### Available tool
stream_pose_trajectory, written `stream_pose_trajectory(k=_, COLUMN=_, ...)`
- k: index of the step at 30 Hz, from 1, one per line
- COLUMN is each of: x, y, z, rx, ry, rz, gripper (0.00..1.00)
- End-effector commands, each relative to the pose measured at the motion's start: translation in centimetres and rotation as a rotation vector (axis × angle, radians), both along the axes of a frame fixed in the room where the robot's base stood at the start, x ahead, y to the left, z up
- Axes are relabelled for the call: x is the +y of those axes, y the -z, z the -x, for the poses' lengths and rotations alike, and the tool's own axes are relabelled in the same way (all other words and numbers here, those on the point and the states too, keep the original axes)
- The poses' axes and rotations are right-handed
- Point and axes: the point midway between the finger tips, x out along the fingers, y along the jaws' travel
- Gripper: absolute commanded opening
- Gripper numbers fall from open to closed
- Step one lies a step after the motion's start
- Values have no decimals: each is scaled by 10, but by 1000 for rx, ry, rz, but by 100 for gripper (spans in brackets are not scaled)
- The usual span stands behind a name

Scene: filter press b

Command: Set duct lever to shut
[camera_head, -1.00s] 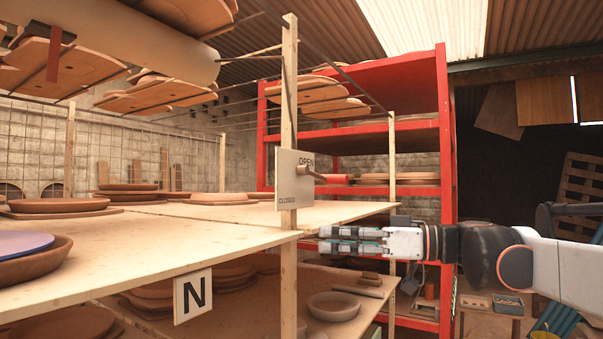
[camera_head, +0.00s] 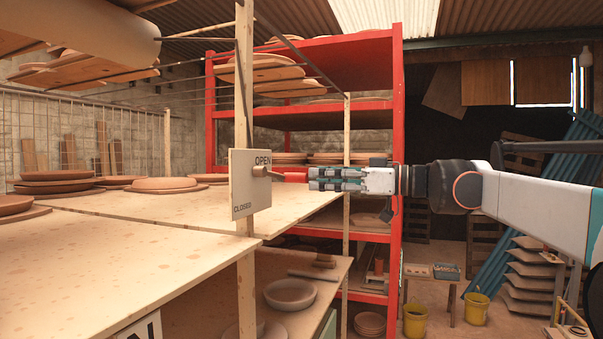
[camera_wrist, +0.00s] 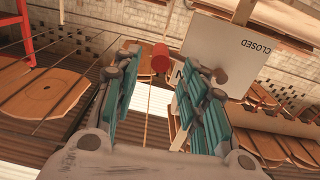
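The duct lever (camera_head: 290,176) has a brown pivot and a red handle. It points right, roughly level, from a pale sign board (camera_head: 249,191) on a wooden post, marked OPEN at the upper right and CLOSED at the lower left. My gripper (camera_head: 312,179) is at the right end of the handle, in line with it. In the wrist view the gripper (camera_wrist: 165,85) is open, its teal-padded fingers apart. The red handle end (camera_wrist: 160,58) shows in the gap near the fingertips; whether they touch it I cannot tell. The board (camera_wrist: 222,52) is beyond the right finger.
A wooden table (camera_head: 130,232) with clay dishes lies left of and below the lever. The wooden post (camera_head: 244,90) carries the board. A red shelf rack (camera_head: 397,120) stands close behind my gripper. Yellow buckets (camera_head: 415,321) stand on the floor at right.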

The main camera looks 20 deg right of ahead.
Motion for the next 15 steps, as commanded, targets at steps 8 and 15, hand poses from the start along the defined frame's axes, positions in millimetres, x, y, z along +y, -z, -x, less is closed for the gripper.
stream_pose_trajectory(k=8, x=36, y=-1, z=-25, rx=0, ry=-3, rz=0, gripper=40)
stream_pose_trajectory(k=15, x=46, y=0, z=-33, rx=0, ry=-1, rz=0, gripper=40)
